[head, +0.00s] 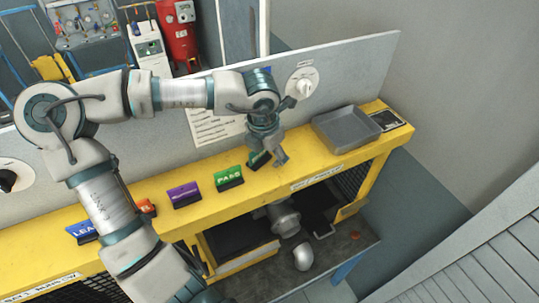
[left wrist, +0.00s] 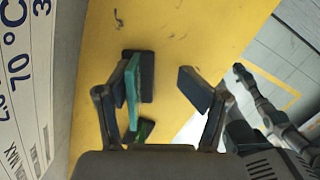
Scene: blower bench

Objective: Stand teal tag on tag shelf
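The teal tag (head: 258,159) is on the yellow tag shelf (head: 300,165), right of the green PASS tag (head: 229,177) and partly hidden by my left gripper (head: 268,150). In the left wrist view the teal tag (left wrist: 133,86) shows as a thin teal plate with a dark base. It is between the fingers of my left gripper (left wrist: 155,95), close beside the left finger. A wide gap separates it from the right finger, so the gripper is open. I cannot tell whether the left finger touches the tag. My right gripper does not show.
A purple tag (head: 185,194), an orange tag (head: 147,207) and a blue tag (head: 85,232) stand along the shelf to the left. A grey tray (head: 346,137) sits at its right end. A grey panel with a dial (head: 301,87) rises behind. The shelf between gripper and tray is bare.

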